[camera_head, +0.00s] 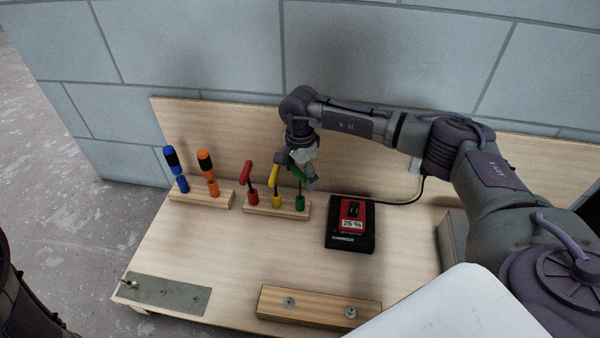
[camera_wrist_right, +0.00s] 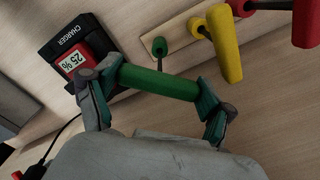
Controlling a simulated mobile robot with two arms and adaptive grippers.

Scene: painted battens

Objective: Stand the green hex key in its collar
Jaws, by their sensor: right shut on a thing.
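The green hex key has a green handle (camera_head: 297,172) and a thin dark shaft. My right gripper (camera_head: 303,172) is shut on that handle, which lies crosswise between the fingers (camera_wrist_right: 158,84) in the right wrist view. The shaft points down to the green collar (camera_head: 300,203), at the right end of a wooden block (camera_head: 262,209). The shaft's tip meets the collar (camera_wrist_right: 159,46) in the wrist view; how deep it sits I cannot tell. My left gripper is not in view.
Yellow (camera_head: 274,175) and red (camera_head: 247,170) hex keys stand in collars left of the green one. Blue (camera_head: 170,160) and orange (camera_head: 205,160) screwdrivers stand farther left. A charger (camera_head: 350,238) sits right of the block. A wooden bar (camera_head: 318,308) and metal plate (camera_head: 165,294) lie in front.

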